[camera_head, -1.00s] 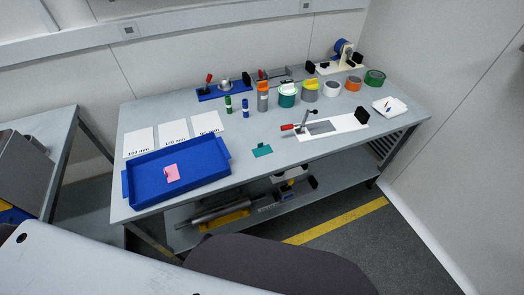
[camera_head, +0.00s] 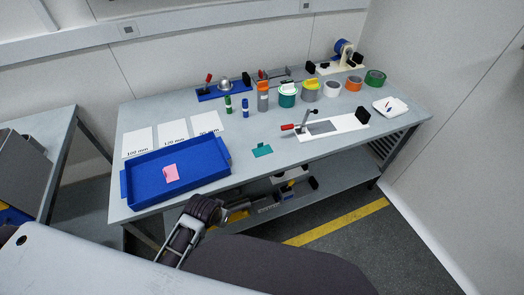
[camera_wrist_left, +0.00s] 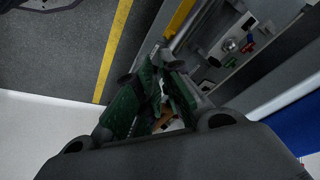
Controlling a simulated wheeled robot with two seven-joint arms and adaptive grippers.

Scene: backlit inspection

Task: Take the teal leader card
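The teal leader card (camera_head: 262,151) lies flat on the grey table near its front edge, with a small dark upright piece at its back edge. It is right of the blue tray and left of the white fixture plate. My left arm (camera_head: 190,226) shows in the head view below the table's front edge, clear of the card. In the left wrist view my left gripper (camera_wrist_left: 161,68) has its two green-black fingers apart with nothing held, over the floor and lower shelf. The card cannot be seen there. My right gripper is out of view.
The blue tray (camera_head: 142,189) holds a pink card (camera_head: 171,173). The white plate (camera_head: 345,127) carries a red-handled clamp (camera_head: 289,127). Bottles and tape rolls stand behind. The table's front edge and lower shelf (camera_head: 330,168) are near my arm. The tabletop around the card is clear.

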